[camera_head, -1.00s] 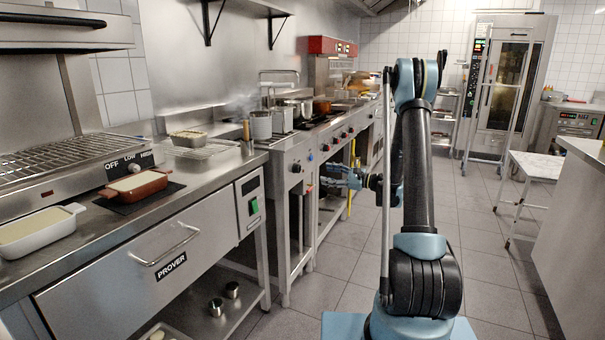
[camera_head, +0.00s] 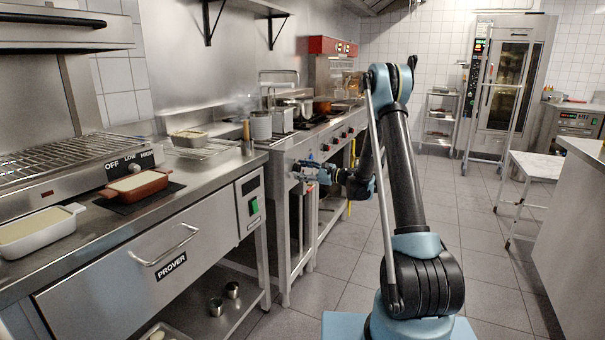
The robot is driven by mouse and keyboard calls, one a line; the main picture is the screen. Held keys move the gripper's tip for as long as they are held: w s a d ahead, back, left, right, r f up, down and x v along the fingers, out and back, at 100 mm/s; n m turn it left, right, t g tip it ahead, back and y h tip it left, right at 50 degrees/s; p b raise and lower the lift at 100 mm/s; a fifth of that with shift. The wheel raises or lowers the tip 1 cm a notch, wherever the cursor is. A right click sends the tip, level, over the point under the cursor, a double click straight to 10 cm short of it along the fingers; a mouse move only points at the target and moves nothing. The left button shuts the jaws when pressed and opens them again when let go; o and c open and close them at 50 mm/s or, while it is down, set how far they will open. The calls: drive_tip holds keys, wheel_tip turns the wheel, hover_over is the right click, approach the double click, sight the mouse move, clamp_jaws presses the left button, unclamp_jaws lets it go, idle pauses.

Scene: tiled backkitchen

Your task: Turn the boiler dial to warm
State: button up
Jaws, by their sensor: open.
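The front panel (camera_head: 288,183) of the cooking line carries a dark dial (camera_head: 296,167) near its left end, below a pot with a wooden-handled utensil. Its label and pointer are too small to read, so I cannot tell which setting it shows. My gripper (camera_head: 302,172) is open and reaches in from the right, right at this dial. I cannot tell if the fingers touch it; they partly cover the panel there. A small blue spot shows just above the fingers.
Several red-marked knobs (camera_head: 337,139) run along the panel behind. A white-topped table (camera_head: 537,166) stands right.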

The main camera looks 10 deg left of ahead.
drive_tip(key=c, duration=1.1)
drive_tip(key=shift+o, duration=0.2)
